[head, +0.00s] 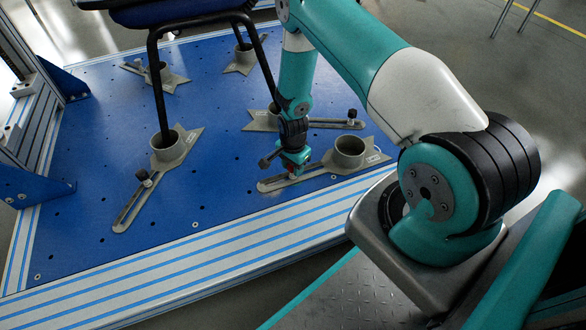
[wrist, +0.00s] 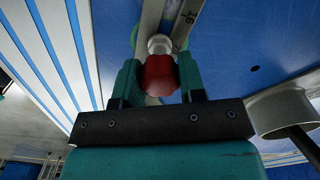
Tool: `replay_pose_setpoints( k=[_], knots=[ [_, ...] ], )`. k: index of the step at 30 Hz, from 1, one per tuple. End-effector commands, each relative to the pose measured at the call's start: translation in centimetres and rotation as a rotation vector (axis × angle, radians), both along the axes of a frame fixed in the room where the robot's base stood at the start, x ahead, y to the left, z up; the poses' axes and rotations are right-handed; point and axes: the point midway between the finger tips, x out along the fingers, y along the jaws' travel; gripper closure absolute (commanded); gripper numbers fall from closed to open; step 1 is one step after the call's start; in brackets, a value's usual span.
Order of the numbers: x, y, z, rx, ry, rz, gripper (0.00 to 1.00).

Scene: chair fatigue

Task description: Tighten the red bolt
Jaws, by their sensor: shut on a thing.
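The red bolt (wrist: 159,76) sits between my gripper's two teal fingers in the wrist view, above a pale round collar (wrist: 159,44) on a slotted metal bracket (wrist: 182,22). My gripper (wrist: 160,80) is shut on the red bolt. In the head view my gripper (head: 292,168) points down at the slotted arm of the bracket (head: 272,184) near the platform's front edge. Only a small bit of red shows there; my gripper hides most of the bolt.
The cup (head: 350,151) of the same bracket stands close to the right of my gripper. Other slotted brackets with cups (head: 174,146) stand on the blue platform (head: 110,165). Black chair legs (head: 158,90) rise from some cups. A metal frame (head: 40,130) stands at the left.

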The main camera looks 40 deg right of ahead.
Motion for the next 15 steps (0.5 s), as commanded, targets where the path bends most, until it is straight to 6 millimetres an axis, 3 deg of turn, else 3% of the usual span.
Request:
replay_pose_setpoints(
  k=[10, 15],
  knots=[
    [0.03, 0.12, 0.07, 0.003, -0.001, -0.048, 0.88],
    [0.00, 0.12, 0.20, 0.003, 0.000, -0.252, 0.88]
  ],
)
